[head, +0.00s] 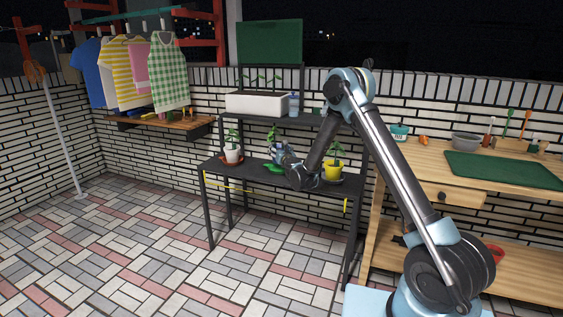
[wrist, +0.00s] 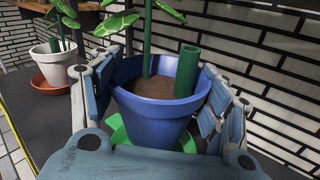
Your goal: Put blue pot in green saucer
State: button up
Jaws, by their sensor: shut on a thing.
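The blue pot (wrist: 150,125) holds soil, a leafy green plant and a green tube. My gripper (wrist: 155,98) is shut on it, with a finger on each side of its wall in the wrist view. In the head view my gripper (head: 284,155) is over the middle of the dark shelf and mostly hides the pot. The green saucer (wrist: 121,134) shows below the pot, and in the head view (head: 274,168) it lies on the shelf. The pot looks upright over the saucer. I cannot tell whether its base touches the saucer.
A white pot (head: 233,155) in a terracotta saucer stands left on the dark shelf (head: 225,174). A yellow pot (head: 333,171) in a dark saucer stands right. A white planter (head: 258,103) is on the upper shelf. A wooden bench (head: 410,163) is at right.

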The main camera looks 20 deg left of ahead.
jog(key=shift+f, duration=2.25)
jog(key=o, duration=1.4)
jog(key=shift+f, duration=0.1)
jog(key=shift+c, duration=0.2)
jog(key=v, duration=1.2)
